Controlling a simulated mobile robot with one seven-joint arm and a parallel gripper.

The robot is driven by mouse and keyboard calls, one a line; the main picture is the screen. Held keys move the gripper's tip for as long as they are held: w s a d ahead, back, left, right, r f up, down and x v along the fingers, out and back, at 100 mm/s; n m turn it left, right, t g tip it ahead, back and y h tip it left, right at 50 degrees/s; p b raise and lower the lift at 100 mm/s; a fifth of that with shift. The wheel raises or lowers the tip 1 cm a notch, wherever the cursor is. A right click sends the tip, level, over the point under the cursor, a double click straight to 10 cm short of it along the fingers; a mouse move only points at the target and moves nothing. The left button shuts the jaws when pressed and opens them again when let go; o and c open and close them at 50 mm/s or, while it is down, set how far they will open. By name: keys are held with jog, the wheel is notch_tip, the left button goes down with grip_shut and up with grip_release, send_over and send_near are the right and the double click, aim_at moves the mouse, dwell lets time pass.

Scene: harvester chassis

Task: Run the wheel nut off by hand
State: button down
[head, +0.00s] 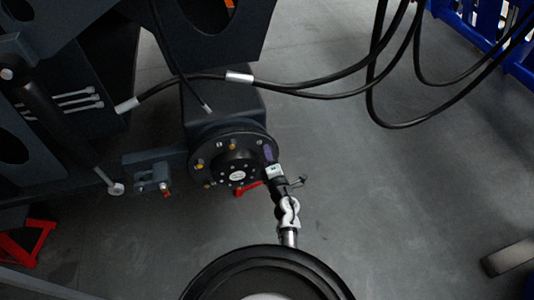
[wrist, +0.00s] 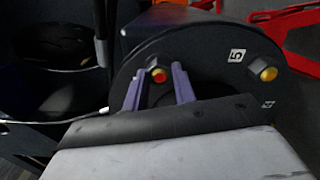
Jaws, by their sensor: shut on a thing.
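The dark round wheel hub (head: 207,172) is mounted on the chassis in the head view, with several yellow-tipped nuts around its face. My gripper (head: 268,153) is at the hub's upper right edge. In the wrist view, its two purple fingers (wrist: 160,72) stand on either side of a wheel nut (wrist: 158,76) with a red and yellow centre. The gripper is shut on this nut. Another nut (wrist: 267,73) with a yellow centre sits to the right, near a white label "5". The nut's lower part and the fingers' roots are hidden behind the gripper body.
Black hoses (head: 300,94) hang above and right of the hub. A red stand (head: 18,243) is at the lower left, and a red part (head: 247,188) shows under the hub. A blue rack (head: 478,38) stands at the upper right. The grey floor on the right is mostly clear.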

jog(key=n+b, duration=0.1)
jog(key=n, duration=0.5)
jog(key=n+b, duration=0.2)
jog(key=n, duration=0.4)
jog(key=shift+s+d+f+b, duration=0.1)
jog(key=shift+s+f+b, duration=0.05)
jog(key=shift+b, duration=0.15)
jog(key=c, duration=1.1)
grip_release()
jog(key=shift+c, duration=0.9)
jog(key=shift+v, duration=1.1)
